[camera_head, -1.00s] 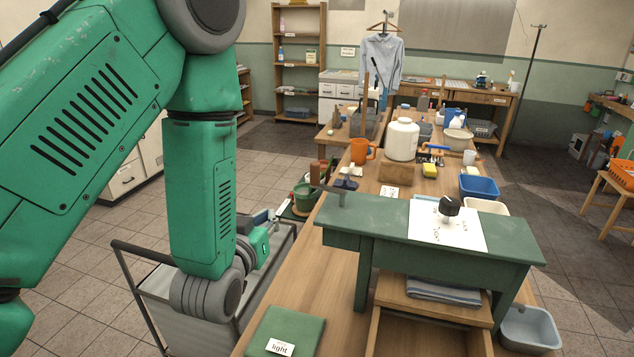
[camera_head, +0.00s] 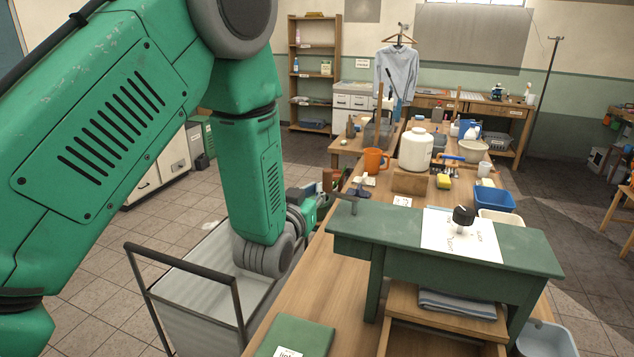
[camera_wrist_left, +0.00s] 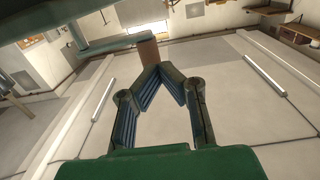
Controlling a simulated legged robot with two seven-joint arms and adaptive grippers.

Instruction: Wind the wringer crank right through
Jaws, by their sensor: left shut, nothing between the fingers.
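The crank (camera_head: 353,197) is a grey metal bar at the left end of a dark green bench (camera_head: 400,232). A brown grip (camera_head: 331,179) stands near its outer end, partly hidden by my left gripper (camera_head: 321,190). In the left wrist view my left gripper (camera_wrist_left: 161,70) is shut and empty, its two fingertips meeting. A brown block (camera_wrist_left: 148,53), which looks like the grip, shows just beyond the fingertips. I cannot tell whether they touch. My right gripper is in neither view.
A black knob (camera_head: 463,215) stands on a white sheet on the bench. A grey trolley (camera_head: 190,305) stands left of the wooden table. A green labelled book or pad (camera_head: 308,337) lies in front. An orange mug (camera_head: 374,161) and white jar (camera_head: 415,150) stand behind.

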